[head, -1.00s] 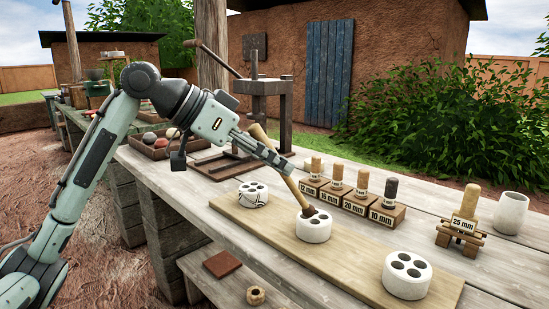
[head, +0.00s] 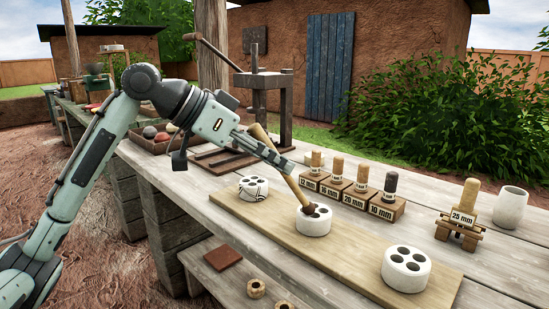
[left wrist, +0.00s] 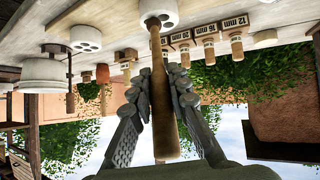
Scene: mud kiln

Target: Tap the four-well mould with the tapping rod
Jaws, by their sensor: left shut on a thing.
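My left gripper (head: 280,160) is shut on the wooden tapping rod (head: 291,187), which slants down to the right. The rod's dark lower tip is at the top of the middle white mould (head: 314,226), at the left of its wells; I cannot tell if it touches. In the left wrist view the rod (left wrist: 162,95) runs between the fingers to the mould (left wrist: 157,8). Similar white moulds stand at the board's left end (head: 254,193), with dark crack-like lines, and right end (head: 406,278). My right gripper is not in view.
The moulds stand on a pale board (head: 345,262) on the bench. Labelled wooden plugs in blocks (head: 349,194) stand close behind the middle mould. The 25 mm plug (head: 466,206) and a white cup (head: 510,208) are at right. A wooden press (head: 265,100) stands behind my arm.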

